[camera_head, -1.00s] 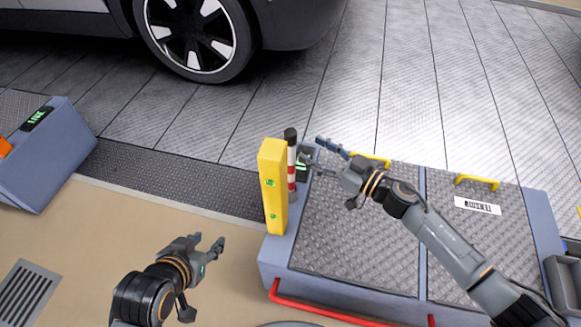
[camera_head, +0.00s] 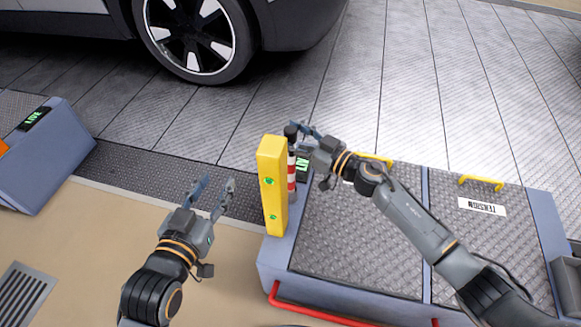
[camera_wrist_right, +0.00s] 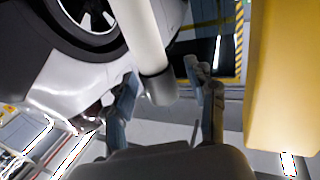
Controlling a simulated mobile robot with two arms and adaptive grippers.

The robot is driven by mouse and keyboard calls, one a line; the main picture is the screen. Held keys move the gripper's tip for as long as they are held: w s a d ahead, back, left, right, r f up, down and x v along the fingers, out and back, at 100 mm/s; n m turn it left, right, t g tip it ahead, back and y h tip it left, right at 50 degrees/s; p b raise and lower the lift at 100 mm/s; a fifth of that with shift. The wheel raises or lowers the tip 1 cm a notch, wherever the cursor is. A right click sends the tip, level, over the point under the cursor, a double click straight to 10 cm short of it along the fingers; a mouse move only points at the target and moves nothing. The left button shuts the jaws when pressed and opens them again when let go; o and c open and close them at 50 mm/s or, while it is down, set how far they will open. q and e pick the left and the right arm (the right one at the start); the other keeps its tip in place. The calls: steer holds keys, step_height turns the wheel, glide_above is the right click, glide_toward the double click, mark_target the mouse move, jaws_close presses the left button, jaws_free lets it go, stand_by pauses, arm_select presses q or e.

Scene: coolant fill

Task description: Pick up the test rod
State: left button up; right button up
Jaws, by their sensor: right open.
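The test rod (camera_head: 291,168) stands upright beside the yellow post, with red and white bands and a black top. In the right wrist view a pale shaft with a grey end (camera_wrist_right: 147,35), seemingly the rod, reaches between the fingers. My right gripper (camera_head: 294,139) is open at the rod's upper part, its fingers on either side of it. In the wrist view a gap shows between its fingers (camera_wrist_right: 166,85); contact cannot be told. My left gripper (camera_head: 212,190) is open and empty over the tan floor, left of the yellow post.
The yellow post (camera_head: 272,190) stands close on the rod's left and also fills the right of the wrist view (camera_wrist_right: 283,80). A blue-grey platform (camera_head: 355,230) with yellow handles and a red rail lies to the right. A car wheel (camera_head: 195,38) is behind. A console (camera_head: 45,155) stands left.

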jaws_close()
steer(key=shift+r, duration=0.1)
stand_by(0.4)
